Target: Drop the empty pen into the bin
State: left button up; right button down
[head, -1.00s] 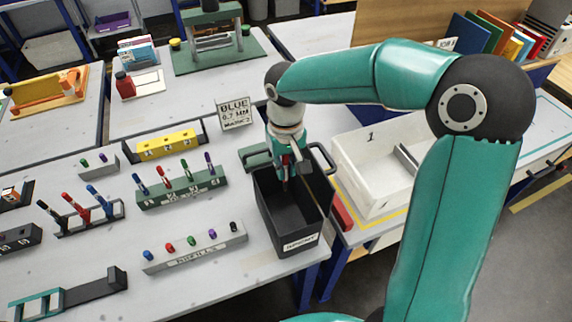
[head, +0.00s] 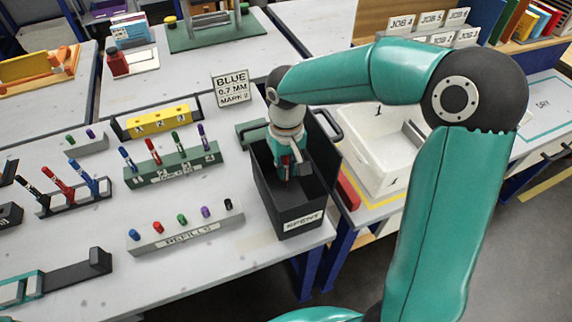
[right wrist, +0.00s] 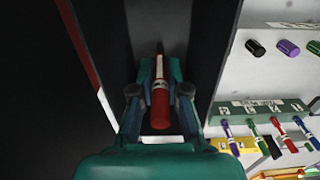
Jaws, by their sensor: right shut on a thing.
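My right gripper (head: 287,168) reaches down into the mouth of the black bin (head: 283,217) labelled "SPENT" at the front edge of the table. In the right wrist view the gripper (right wrist: 160,88) is shut on a red pen (right wrist: 160,105), held between its two fingers. The bin's dark inner wall (right wrist: 205,45) shows close on either side of the pen. In the head view the pen is only a small red patch between the fingers. My left gripper is not in view.
A white refills rack (head: 186,231) stands left of the bin. A green numbered pen rack (head: 172,167) and a sign reading "BLUE 0.7 MM MARK 2" (head: 231,88) stand behind. A white box (head: 380,150) is right of the bin.

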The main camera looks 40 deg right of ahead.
jog(key=shift+f, duration=0.1)
jog(key=c, duration=1.1)
grip_release()
notch_tip(320, 180, up, 12)
jog(key=shift+f, duration=0.1)
